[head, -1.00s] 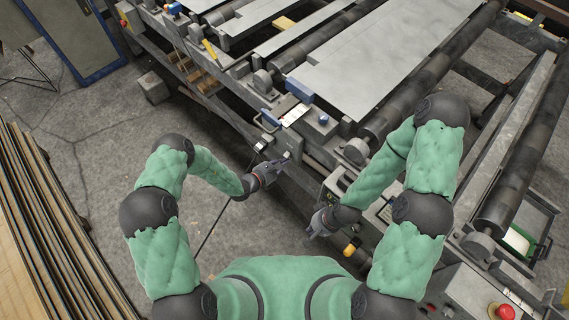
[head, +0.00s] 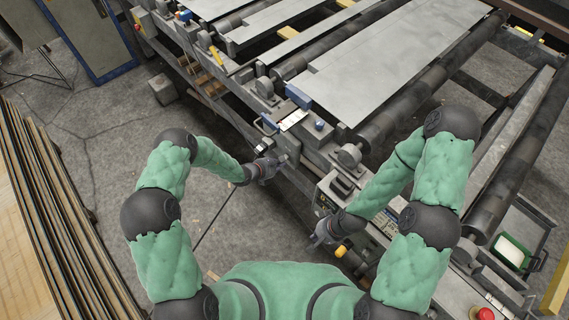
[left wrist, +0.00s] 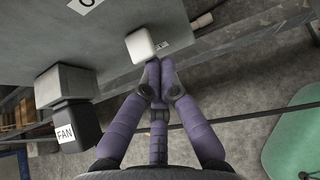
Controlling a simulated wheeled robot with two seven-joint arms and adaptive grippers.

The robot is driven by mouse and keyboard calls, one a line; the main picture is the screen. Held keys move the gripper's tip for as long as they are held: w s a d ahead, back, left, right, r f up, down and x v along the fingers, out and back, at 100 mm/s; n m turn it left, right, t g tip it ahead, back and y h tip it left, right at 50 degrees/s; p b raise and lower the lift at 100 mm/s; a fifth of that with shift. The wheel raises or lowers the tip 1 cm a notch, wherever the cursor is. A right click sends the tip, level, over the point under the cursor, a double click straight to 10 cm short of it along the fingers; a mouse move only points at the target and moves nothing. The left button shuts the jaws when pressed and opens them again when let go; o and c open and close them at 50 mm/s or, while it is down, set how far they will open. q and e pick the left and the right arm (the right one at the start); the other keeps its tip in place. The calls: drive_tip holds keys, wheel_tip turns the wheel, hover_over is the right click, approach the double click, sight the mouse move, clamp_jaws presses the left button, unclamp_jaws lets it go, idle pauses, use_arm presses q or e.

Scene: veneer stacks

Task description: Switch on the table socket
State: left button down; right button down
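In the left wrist view a white rounded switch (left wrist: 141,46) sticks out from a grey housing (left wrist: 60,25) on the machine table's edge. Part of a label shows at the top; I cannot read it whole. My left gripper (left wrist: 159,64) has its purple fingers together, with nothing seen between them. Its tips are right by the switch's lower edge; I cannot tell whether they touch. In the head view my left gripper (head: 281,160) is at the table's near edge. My right gripper (head: 319,236) hangs beside the control panel, its fingers too small to judge.
A black plug-like block labelled FAN (left wrist: 75,125) sits under a grey box left of my left fingers. A dark cable runs below them. Grey sheets (head: 370,65) lie on the table's rollers. Veneer stacks (head: 62,225) stand left.

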use_arm(q)
drive_tip(key=shift+w+r+g+y+p, duration=0.1)
drive_tip(key=shift+r+g+y+p, duration=0.4)
drive_tip(key=shift+r+p, duration=0.2)
use_arm(e)
drive_tip(key=shift+d+r, duration=0.1)
drive_tip(key=shift+r, duration=0.85)
use_arm(q)
drive_tip(key=shift+r, duration=0.35)
use_arm(e)
drive_tip(key=shift+r, duration=0.2)
